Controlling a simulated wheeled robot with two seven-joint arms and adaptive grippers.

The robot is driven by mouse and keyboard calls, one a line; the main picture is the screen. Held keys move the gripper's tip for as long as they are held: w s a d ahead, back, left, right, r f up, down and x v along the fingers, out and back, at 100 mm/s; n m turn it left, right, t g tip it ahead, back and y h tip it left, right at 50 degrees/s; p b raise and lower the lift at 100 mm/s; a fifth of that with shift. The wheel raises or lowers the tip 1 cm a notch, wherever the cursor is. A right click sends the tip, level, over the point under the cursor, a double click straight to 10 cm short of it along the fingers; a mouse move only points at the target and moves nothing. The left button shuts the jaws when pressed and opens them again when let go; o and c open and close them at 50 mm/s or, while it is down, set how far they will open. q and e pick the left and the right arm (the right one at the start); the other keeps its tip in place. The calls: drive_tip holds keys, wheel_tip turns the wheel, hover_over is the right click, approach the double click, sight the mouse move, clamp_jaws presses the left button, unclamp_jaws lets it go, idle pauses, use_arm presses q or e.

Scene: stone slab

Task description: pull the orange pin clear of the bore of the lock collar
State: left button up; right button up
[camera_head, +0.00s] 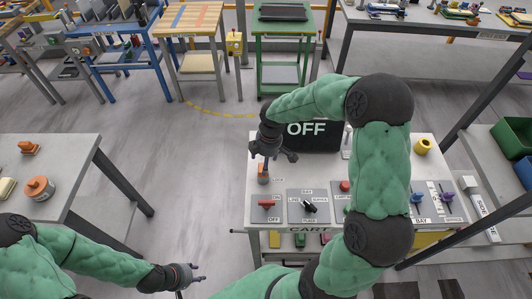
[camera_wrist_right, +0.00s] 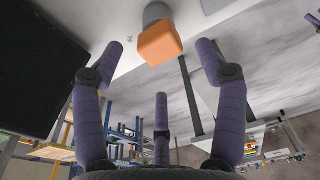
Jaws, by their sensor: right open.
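The orange pin (camera_head: 262,168) stands on the white cart top, left of the black OFF board. Its blocky orange head (camera_wrist_right: 160,43) fills the top middle of the right wrist view. A grey cylindrical part, which looks like the lock collar (camera_wrist_right: 156,13), shows just behind the head; the bore is hidden. My right gripper (camera_head: 272,153) is just above the pin, its three fingers spread. In the right wrist view the fingers are apart around the head without visible contact. My left gripper (camera_head: 197,273) is low over the floor, fingers spread and empty, away from the cart.
The black OFF board (camera_head: 314,136) stands close right of the right gripper. A yellow cylinder (camera_head: 423,146) sits at the right. A grey table (camera_head: 70,160) stands left across open floor.

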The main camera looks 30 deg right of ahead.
drive_tip(key=shift+w+a+f+b, duration=0.1)
drive_tip(key=shift+a+f+b, duration=0.1)
drive_tip(key=shift+f, duration=1.1)
drive_tip(key=shift+w+a+f+b, duration=0.1)
drive_tip(key=shift+f+b, duration=0.05)
drive_tip(key=shift+f, duration=1.1)
drive_tip(key=shift+r, duration=0.1)
drive_tip(key=c, duration=1.4)
drive_tip(key=shift+c, duration=0.2)
drive_tip(key=shift+w+r+p, duration=0.15)
drive_tip(key=shift+r+p, duration=1.65)
drive_tip(key=shift+r, duration=0.65)
clamp_jaws()
drive_tip(key=shift+r, duration=0.2)
drive_tip(key=shift+r+p, duration=0.25)
drive_tip(key=shift+p, duration=0.2)
